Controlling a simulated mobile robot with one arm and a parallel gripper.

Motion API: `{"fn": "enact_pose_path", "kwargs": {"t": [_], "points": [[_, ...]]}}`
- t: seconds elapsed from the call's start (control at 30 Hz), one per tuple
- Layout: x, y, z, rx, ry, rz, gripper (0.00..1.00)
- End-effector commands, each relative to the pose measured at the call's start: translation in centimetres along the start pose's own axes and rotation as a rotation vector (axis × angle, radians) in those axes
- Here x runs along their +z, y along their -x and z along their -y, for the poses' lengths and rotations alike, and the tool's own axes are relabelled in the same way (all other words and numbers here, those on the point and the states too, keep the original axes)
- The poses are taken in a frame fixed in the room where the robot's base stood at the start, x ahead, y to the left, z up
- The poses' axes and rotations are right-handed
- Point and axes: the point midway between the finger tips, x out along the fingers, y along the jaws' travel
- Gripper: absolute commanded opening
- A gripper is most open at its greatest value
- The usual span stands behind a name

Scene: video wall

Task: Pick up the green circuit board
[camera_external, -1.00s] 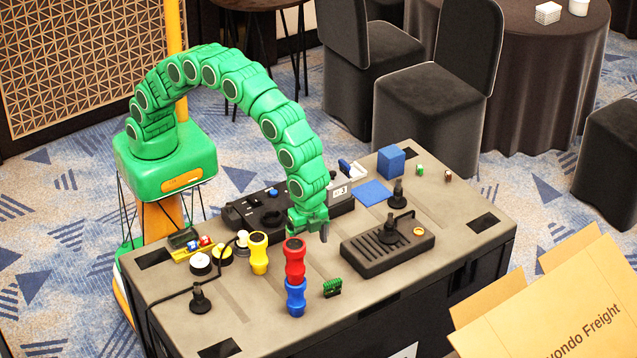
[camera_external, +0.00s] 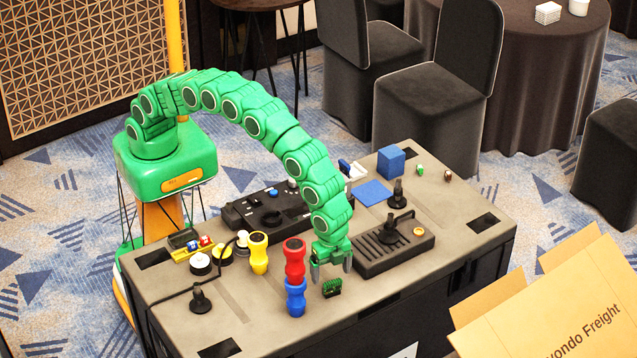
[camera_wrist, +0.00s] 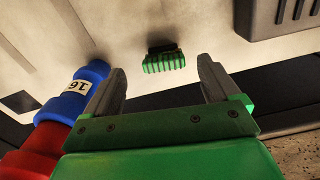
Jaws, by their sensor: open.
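The green circuit board (camera_external: 332,288) is a small dark green piece with a toothed edge, lying on the table near its front edge. It also shows in the wrist view (camera_wrist: 164,61), ahead of the jaws and roughly between them. My gripper (camera_external: 331,274) is open and empty, pointing down just above and behind the board in the external view. In the wrist view its two grey fingers (camera_wrist: 158,85) stand wide apart on either side, with no contact with the board visible.
A red cup-like piece (camera_external: 295,262) on a blue one (camera_external: 296,298) stands close left of my gripper; the blue one, marked 16, shows in the wrist view (camera_wrist: 82,93). A black slotted block (camera_external: 372,262) lies close right. Table space in front of the board is clear.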

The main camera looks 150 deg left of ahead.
Motion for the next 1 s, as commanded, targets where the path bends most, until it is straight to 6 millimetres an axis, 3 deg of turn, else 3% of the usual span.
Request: {"fn": "enact_pose_path", "kwargs": {"t": [0.5,0.77,1.0], "points": [[-0.5,-4.7,0.4,0.001,0.0,0.002,0.89],[-0.5,-5.1,0.4,0.0,0.0,0.001,0.89],[-0.6,-5.1,0.4,0.0,0.0,0.0,0.56]]}}
